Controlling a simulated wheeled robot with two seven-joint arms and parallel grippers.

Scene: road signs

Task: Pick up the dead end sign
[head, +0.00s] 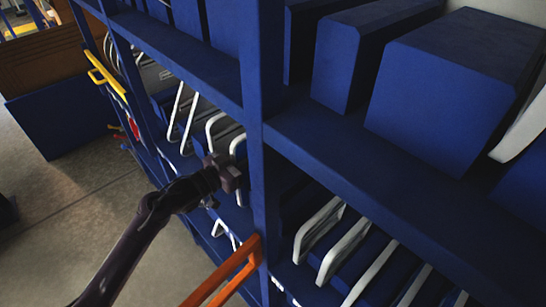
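My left gripper (230,172) reaches in from the lower left, in front of the blue shelf rack (258,120). It is at the edge of a slotted bay, close to a white-edged panel (237,146). I cannot tell whether it touches the panel or whether its fingers are open. Several white-edged panels stand on edge in the bays, some at the lower right (318,228). Their faces are turned away or hidden, so I cannot tell which is the dead end sign. My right gripper is not in view.
Large blue boxes (440,95) fill the upper right shelf. An orange bar-like frame (236,268) juts out from the rack below my gripper. A yellow handle-like piece (105,76) is at the upper left. Bare concrete floor (60,215) lies left of the rack.

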